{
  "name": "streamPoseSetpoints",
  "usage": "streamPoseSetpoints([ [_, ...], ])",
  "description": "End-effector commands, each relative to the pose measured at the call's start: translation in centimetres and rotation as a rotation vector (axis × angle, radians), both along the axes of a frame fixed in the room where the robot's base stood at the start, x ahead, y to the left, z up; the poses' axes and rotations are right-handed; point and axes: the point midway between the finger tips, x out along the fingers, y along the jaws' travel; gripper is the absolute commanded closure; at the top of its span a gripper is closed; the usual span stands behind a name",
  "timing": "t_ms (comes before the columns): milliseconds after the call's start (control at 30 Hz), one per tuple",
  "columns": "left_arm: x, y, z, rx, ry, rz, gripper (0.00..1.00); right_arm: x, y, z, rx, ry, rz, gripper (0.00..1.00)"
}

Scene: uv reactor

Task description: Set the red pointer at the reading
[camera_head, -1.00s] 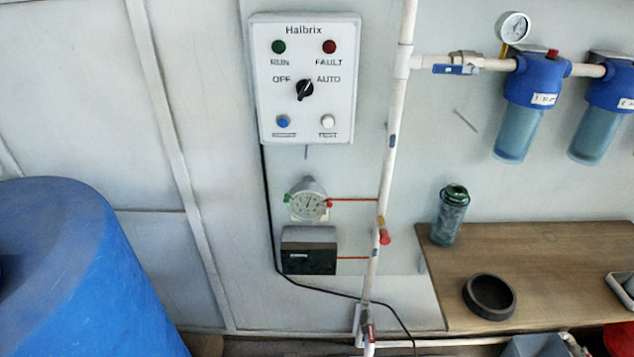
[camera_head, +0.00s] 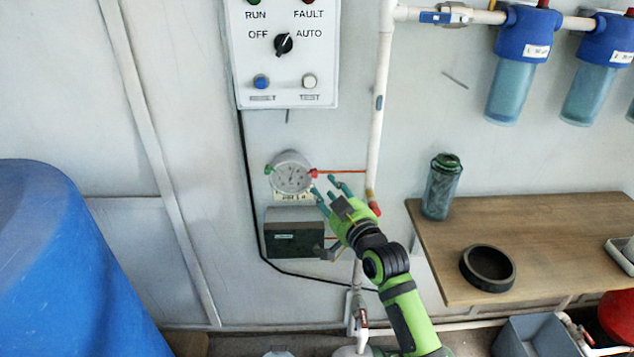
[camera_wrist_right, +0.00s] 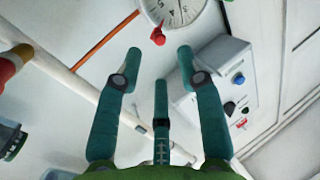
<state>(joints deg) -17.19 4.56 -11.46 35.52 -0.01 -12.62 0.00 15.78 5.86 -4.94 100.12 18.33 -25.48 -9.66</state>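A round white-faced gauge (camera_head: 291,174) is mounted on the wall left of the white vertical pipe. The red pointer (camera_head: 314,173) shows as a small red tab at its right rim, and a green tab (camera_head: 268,169) sits at its left rim. The dial figures are too small to read. My right gripper (camera_head: 332,184) is just right of and below the gauge, fingers spread and empty. In the right wrist view the red pointer (camera_wrist_right: 158,37) is beyond the open fingertips (camera_wrist_right: 159,56), apart from them, below the partly cut-off dial (camera_wrist_right: 172,10). My left gripper is not in view.
A dark box (camera_head: 293,236) is below the gauge. A control panel (camera_head: 287,70) hangs above it. The white pipe (camera_head: 378,120) runs close to the right. A wooden shelf (camera_head: 560,235) with a black ring (camera_head: 488,268) is further right; a blue tank (camera_head: 70,270) is at left.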

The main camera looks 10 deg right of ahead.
Motion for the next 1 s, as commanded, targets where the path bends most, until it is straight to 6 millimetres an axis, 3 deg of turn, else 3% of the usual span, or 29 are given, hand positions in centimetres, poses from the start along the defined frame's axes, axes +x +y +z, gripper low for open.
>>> streamPoseSetpoints([
  [400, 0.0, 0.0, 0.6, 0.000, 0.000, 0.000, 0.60, 5.3, 1.1, 0.0, 0.002, 0.002, 0.001, 0.62],
  [833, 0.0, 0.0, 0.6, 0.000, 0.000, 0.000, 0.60, 6.1, 1.2, -0.1, 0.001, 0.002, 0.000, 0.62],
  [933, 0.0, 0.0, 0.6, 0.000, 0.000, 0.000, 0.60, 6.1, 1.2, -0.1, 0.001, 0.002, 0.000, 1.00],
  [1000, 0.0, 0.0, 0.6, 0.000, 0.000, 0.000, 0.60, 6.1, 1.2, -0.1, 0.000, 0.003, 0.000, 1.00],
])
